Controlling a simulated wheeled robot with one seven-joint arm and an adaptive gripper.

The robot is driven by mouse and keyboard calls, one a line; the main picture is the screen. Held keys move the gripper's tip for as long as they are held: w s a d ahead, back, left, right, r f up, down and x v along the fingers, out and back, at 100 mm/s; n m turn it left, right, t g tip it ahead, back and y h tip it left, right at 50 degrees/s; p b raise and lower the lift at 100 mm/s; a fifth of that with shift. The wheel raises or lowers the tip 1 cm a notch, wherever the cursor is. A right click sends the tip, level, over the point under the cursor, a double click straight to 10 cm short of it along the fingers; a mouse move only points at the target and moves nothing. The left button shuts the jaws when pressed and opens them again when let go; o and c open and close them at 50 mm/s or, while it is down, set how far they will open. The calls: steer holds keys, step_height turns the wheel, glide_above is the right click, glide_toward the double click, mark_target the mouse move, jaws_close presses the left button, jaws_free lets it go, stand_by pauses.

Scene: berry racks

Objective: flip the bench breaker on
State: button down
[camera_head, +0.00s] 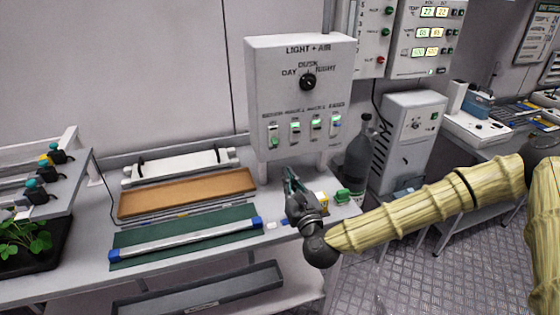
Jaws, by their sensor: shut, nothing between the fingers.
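A white control box (300,95) marked "LIGHT + AIR" stands above the back of the bench. Low on its front is a row of several small breakers with tiny labels. The leftmost breaker (275,138) seems to be the bench one, though its label is blurred. Its green part sits low, while the breakers to its right show green near the top. My gripper (289,177) is shut and empty, below and in front of the box, beneath the breaker row and apart from it. It partly hides the bench top behind it.
A black knob (307,82) sits above the breakers. A grey bottle (358,155) and a white cabinet (410,145) stand to the right. A brown board (187,192) and a green mat (150,252) lie left on the bench. Small items (342,196) lie beside my gripper.

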steer(key=p, duration=0.4)
glide_toward(274, 148)
steer(key=x, duration=0.5)
steer(key=shift+w+r, duration=0.1)
steer(key=shift+r, duration=0.05)
steer(key=shift+w+a, duration=0.2)
steer(key=shift+w, duration=0.35)
